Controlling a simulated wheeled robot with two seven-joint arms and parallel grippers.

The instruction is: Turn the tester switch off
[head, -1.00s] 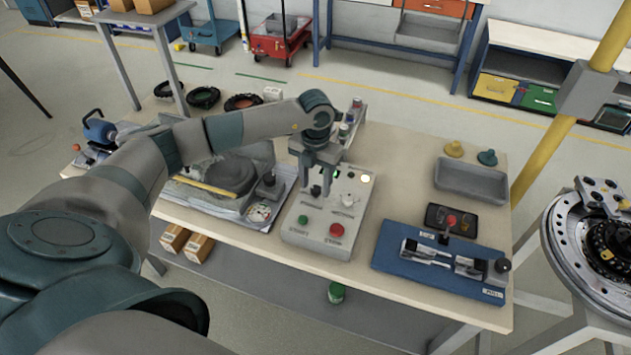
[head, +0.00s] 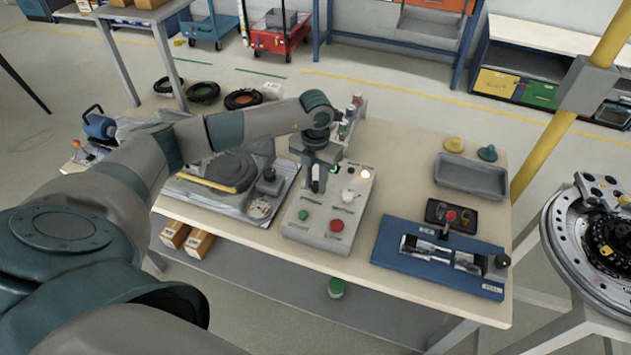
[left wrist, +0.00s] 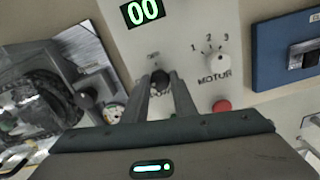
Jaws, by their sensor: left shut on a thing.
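The tester is a light grey box (head: 290,230) on the workbench. It has a red button (head: 337,225), a green button (head: 303,215), a white motor knob (head: 347,196) and a lit lamp (head: 365,174). Its green display (left wrist: 143,11) reads 00 in the left wrist view. My left gripper (left wrist: 160,86) points down at the tester's panel, its fingers shut on the black switch knob (left wrist: 160,76). The small label above the knob is too blurred to read. In the head view the left gripper (head: 316,187) largely hides the switch. My right gripper is out of view.
A blue fixture (head: 400,262) stands right of the tester, with a grey tray (head: 470,178) behind it. Small cans (head: 350,112) stand behind my gripper. A grey-black part on a sheet lies left of the tester. Bare bench shows between tester and fixture.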

